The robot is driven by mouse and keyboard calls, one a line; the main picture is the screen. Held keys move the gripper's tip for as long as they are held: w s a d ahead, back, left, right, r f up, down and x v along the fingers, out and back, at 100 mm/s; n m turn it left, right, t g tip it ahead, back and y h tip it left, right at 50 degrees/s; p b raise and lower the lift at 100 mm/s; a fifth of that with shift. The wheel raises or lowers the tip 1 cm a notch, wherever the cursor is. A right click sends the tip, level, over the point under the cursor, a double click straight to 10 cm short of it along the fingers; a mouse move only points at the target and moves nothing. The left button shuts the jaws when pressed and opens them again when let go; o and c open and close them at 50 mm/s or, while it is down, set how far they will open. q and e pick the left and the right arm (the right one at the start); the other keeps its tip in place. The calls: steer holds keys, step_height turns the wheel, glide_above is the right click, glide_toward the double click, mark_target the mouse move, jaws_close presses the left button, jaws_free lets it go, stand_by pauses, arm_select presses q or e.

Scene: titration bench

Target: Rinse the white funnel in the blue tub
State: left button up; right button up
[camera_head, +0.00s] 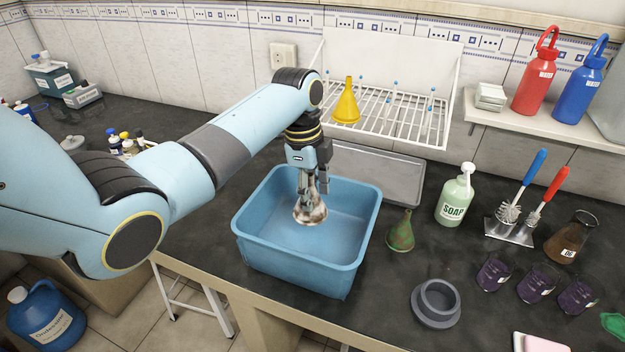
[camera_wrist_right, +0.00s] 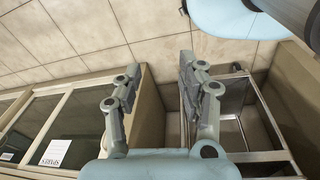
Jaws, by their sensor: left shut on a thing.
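The blue tub (camera_head: 256,252) stands on the dark bench, below my left arm. My left gripper (camera_head: 309,190) points down into the tub and is shut on the white funnel (camera_head: 310,213), which has brown stains. The funnel is inside the tub's opening, wide end down; its upper part is hidden by the fingers. I cannot tell whether it touches the tub floor or whether there is water. My right gripper (camera_wrist_right: 160,100) shows in the right wrist view, open and empty, facing cabinets and floor tiles.
A yellow funnel (camera_head: 347,104) sits on the white drying rack (camera_head: 447,110) behind the tub. A stained green funnel (camera_head: 401,234), a soap bottle (camera_head: 454,199) and a grey ring-shaped holder (camera_head: 436,304) stand right of the tub. Brushes (camera_head: 520,195) and dark beakers (camera_head: 536,283) are farther right.

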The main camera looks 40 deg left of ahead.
mark_target(313, 175)
arm_select(q)
step_height(313, 175, down, 9)
steer(key=b, duration=0.7)
steer(key=shift+r+b, duration=0.15)
steer(key=shift+b, duration=0.15)
steer(key=shift+f+b, duration=1.1)
steer(key=shift+b, duration=0.05)
steer(key=shift+r, duration=0.1)
steer(key=shift+r+p, duration=5.4)
steer(key=shift+r, duration=2.8)
